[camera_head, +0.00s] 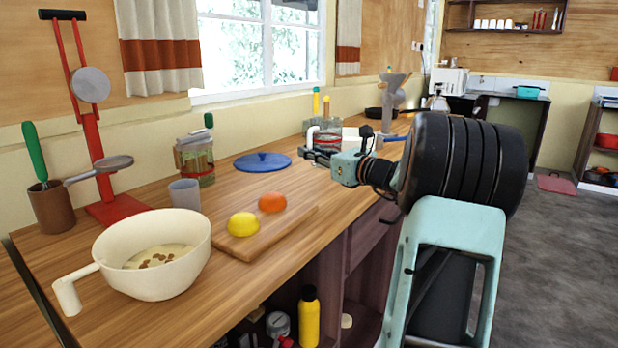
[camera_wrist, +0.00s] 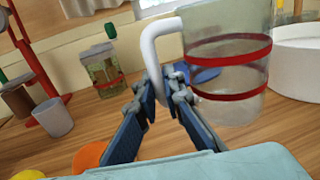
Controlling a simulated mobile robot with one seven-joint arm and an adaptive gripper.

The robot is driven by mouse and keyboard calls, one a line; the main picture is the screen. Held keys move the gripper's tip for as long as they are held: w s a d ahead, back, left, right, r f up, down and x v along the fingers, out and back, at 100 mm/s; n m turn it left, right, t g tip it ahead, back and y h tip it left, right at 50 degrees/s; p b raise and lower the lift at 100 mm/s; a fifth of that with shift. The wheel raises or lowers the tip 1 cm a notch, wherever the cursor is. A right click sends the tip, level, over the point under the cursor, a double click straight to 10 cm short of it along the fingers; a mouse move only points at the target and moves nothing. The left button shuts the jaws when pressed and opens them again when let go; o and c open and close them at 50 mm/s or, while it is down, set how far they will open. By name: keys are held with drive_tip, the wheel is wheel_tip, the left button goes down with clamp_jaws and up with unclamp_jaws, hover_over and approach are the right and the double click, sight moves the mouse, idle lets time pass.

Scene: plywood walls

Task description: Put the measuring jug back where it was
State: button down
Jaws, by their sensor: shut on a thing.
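The measuring jug (camera_wrist: 228,62) is clear with red bands and a white handle (camera_wrist: 160,45). In the wrist view my gripper (camera_wrist: 166,88) is shut on the lower part of that handle, and the jug stands upright to the right of the fingers. In the head view the jug (camera_head: 328,139) is over the far part of the wooden counter (camera_head: 225,205), partly hidden by my gripper (camera_head: 312,155). I cannot tell whether its base touches the counter.
A blue lid (camera_head: 262,162) and a lidded glass jar (camera_head: 195,158) lie left of the jug. A cutting board (camera_head: 290,228) with lemon and orange, grey cup (camera_head: 185,195) and white bowl (camera_head: 150,250) are nearer. A white round container (camera_wrist: 298,60) stands close right of the jug.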

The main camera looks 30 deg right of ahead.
drive_tip(key=w+f, duration=0.1)
drive_tip(key=w+d+f, duration=0.1)
drive_tip(key=shift+f+b, duration=0.3)
drive_tip(key=shift+w+f+b, duration=0.15)
drive_tip(key=shift+f+b, duration=0.4)
drive_tip(key=shift+f, duration=1.15)
drive_tip(key=shift+f, duration=0.1)
drive_tip(key=c, duration=2)
unclamp_jaws()
drive_tip(key=shift+c, duration=0.2)
drive_tip(key=shift+d, duration=0.1)
drive_tip(key=s, duration=0.4)
drive_tip(key=s+d+p, duration=0.1)
drive_tip(key=s, duration=0.3)
drive_tip(key=s+d+p, duration=0.1)
drive_tip(key=s, duration=0.2)
drive_tip(key=shift+s+d, duration=0.15)
drive_tip(key=shift+s, duration=0.25)
